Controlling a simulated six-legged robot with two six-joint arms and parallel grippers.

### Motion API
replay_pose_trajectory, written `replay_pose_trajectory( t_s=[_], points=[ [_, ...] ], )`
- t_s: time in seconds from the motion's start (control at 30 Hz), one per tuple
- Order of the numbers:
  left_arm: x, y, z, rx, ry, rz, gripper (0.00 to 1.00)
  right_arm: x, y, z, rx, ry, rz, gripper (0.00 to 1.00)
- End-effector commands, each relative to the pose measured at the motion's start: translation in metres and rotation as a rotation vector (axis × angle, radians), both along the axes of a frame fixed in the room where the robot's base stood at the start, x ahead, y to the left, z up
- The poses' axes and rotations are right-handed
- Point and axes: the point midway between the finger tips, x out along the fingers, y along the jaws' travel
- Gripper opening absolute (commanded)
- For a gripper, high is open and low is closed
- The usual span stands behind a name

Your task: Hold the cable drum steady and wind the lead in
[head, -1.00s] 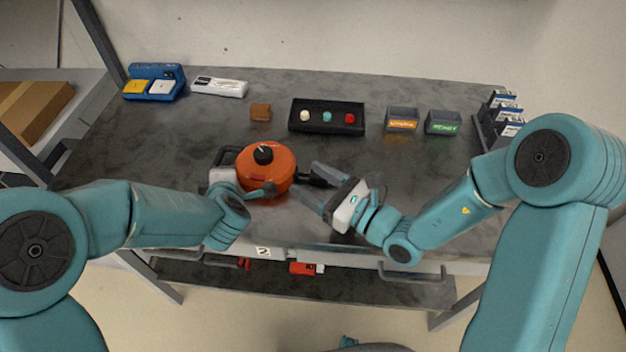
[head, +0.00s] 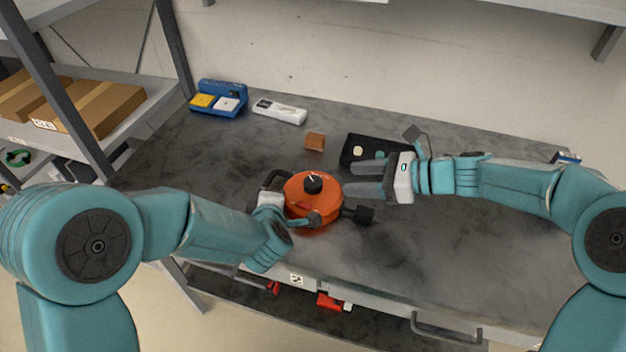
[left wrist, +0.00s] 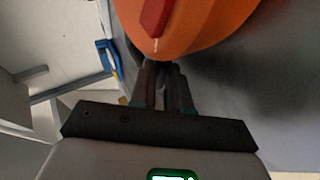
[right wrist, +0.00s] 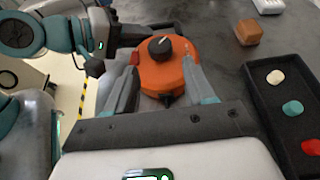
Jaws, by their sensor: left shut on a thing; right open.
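The orange cable drum (head: 322,212) sits on the grey cart top, with a black knob (head: 313,182) bearing a white mark on top. A black part (head: 358,213) sticks out from its right side. My left gripper (left wrist: 160,78) is shut on a dark part at the drum's edge, beside the black handle (head: 270,180); the grip is partly hidden. A red piece (left wrist: 154,18) shows on the drum. I cannot make out the lead.
A black tray (head: 352,162) with coloured buttons stands behind my right gripper, which partly covers it. A brown block (head: 315,141), a white device (head: 279,110) and a blue box (head: 218,98) stand at the back.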

Motion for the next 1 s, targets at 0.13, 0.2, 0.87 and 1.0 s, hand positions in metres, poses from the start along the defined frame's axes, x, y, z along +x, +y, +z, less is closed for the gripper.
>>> replay_pose_trajectory(
  t_s=[0.13,0.2,0.87,1.0],
  points=[
    [0.000,0.000,0.001,-0.001,-0.002,0.000,0.00,0.008,0.027,-0.012,0.001,0.003,0.006,0.54],
    [0.000,0.000,0.001,-0.001,-0.002,0.000,0.00,0.013,0.041,-0.018,0.002,0.002,0.006,0.54],
    [0.000,0.000,0.001,-0.001,-0.002,0.000,0.00,0.033,0.096,-0.042,0.002,0.000,0.002,0.54],
    [0.000,0.000,0.001,-0.001,-0.002,0.000,0.00,0.033,0.096,-0.042,0.002,0.000,0.002,0.28]
  ],
)
